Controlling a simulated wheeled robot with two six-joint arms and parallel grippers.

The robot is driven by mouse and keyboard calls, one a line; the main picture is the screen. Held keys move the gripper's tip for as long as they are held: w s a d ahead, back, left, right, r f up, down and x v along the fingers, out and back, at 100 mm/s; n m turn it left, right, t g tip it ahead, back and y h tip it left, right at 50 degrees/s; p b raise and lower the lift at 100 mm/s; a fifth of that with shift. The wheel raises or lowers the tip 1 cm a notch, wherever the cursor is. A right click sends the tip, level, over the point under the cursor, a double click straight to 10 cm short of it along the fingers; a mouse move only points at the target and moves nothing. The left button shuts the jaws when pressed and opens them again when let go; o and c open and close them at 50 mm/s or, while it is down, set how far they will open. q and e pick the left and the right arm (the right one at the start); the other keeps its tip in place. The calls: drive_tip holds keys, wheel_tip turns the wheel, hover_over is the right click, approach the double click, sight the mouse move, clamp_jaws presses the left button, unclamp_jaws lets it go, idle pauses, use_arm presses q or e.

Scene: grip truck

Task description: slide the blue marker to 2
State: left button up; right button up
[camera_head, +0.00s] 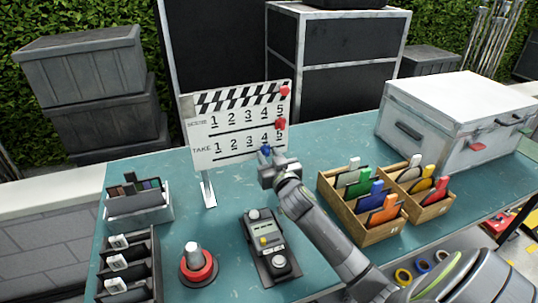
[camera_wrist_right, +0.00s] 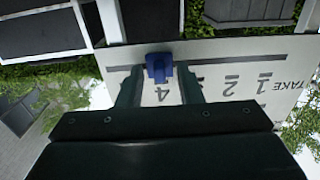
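The white clapperboard (camera_head: 202,160) stands upright on the table, with a SCENE row and a TAKE row numbered 1 to 5. In the right wrist view the board appears upside down, and the blue marker (camera_wrist_right: 159,68) lies between the two fingertips of my right gripper (camera_wrist_right: 160,82). The fingers look open, with a narrow gap on each side. My left gripper is out of view.
Wooden boxes (camera_head: 372,235) of coloured cards and a white case (camera_head: 450,110) stand right.

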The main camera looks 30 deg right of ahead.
sight(235, 155)
drive_tip(key=shift+w, duration=0.15)
clamp_jaws()
drive_tip(key=a, duration=0.3)
drive_tip(key=w+a, duration=0.1)
drive_tip(key=a, duration=0.1)
drive_tip(key=w+a+b, duration=0.1)
drive_tip(key=a, duration=0.2)
drive_tip(key=shift+w+a, duration=0.1)
drive_tip(key=shift+a, duration=0.25)
unclamp_jaws()
